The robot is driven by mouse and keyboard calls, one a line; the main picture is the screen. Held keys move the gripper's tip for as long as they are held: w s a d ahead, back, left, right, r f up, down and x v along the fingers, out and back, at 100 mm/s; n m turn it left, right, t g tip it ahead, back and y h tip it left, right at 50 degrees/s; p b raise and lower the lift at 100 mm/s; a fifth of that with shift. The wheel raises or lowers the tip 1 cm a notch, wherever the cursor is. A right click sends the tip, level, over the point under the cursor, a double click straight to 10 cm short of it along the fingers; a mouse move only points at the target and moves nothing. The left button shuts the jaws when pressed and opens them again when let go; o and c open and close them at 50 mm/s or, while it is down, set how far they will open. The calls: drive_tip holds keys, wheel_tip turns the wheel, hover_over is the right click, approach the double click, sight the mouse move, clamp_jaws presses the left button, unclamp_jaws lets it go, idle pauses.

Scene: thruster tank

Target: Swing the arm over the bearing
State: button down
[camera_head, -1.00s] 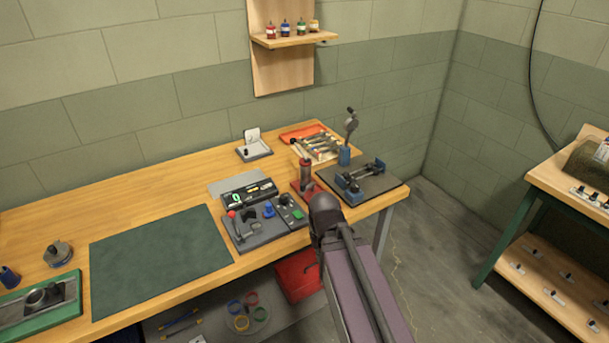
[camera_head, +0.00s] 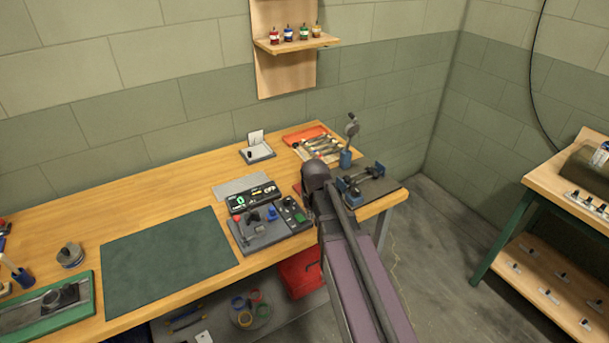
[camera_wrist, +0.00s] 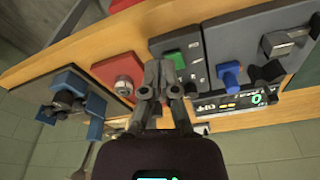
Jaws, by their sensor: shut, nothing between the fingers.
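My gripper (camera_wrist: 160,80) shows in the wrist view with its fingers together and empty. It is over the bench's front part, in front of a red base (camera_wrist: 122,72) with a round metal top and a grey panel with a green button (camera_wrist: 174,57). In the head view my arm hides the gripper and most of the red base. I cannot tell for sure which part is the bearing. A round grey part (camera_head: 70,255) stands at the bench's left, and a grey block with a round piece (camera_head: 60,297) lies in a green tray (camera_head: 88,312).
A dark green mat (camera_head: 165,262) is bare.

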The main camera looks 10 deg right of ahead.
drive_tip(key=w+d+r+t+p, duration=0.1)
drive_tip(key=w+r+p, duration=0.4)
drive_tip(key=w, duration=0.9)
wheel_tip(320, 180, up, 2)
drive_tip(key=shift+d+r+t, duration=0.15)
drive_tip(key=shift+t, duration=0.35)
drive_tip(key=shift+f, duration=0.2)
drive_tip(key=b+x, duration=0.9)
drive_tip(key=shift+w+f, duration=0.15)
drive_tip(key=shift+f, duration=0.15)
